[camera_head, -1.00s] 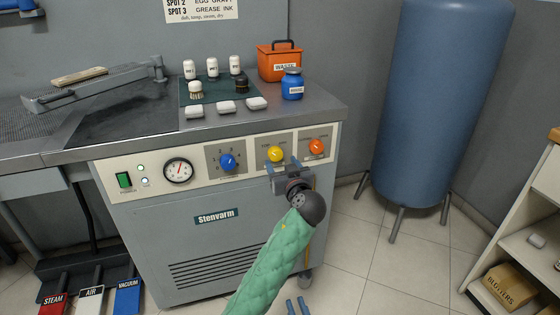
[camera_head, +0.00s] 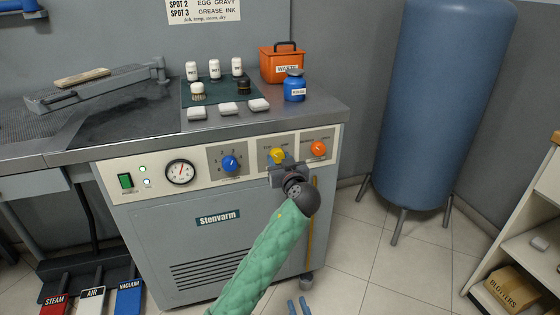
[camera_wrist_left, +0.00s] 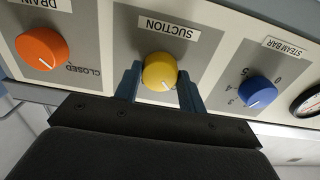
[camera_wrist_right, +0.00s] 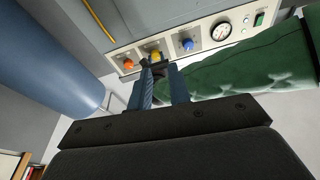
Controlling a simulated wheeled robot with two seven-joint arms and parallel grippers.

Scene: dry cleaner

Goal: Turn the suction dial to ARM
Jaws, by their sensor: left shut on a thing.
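The yellow suction dial (camera_head: 278,155) is on the front panel of the grey machine, under the SUCTION label (camera_wrist_left: 168,30). It also shows in the left wrist view (camera_wrist_left: 160,71). My left gripper (camera_head: 280,164), at the end of the green-sleeved arm, is shut on this dial, with one blue finger on each side. A white pointer line shows on the dial's face in the left wrist view. The ARM marking cannot be read in any view. My right gripper (camera_head: 297,306) is low at the bottom edge of the head view, its two fingertips apart and empty.
The blue steam bar dial (camera_head: 230,164) and the orange drain dial (camera_head: 318,148) flank the suction dial. A gauge (camera_head: 180,172) and green switch (camera_head: 125,181) are further left. A blue tank (camera_head: 440,110) stands right of the machine. Pedals (camera_head: 92,298) lie at lower left.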

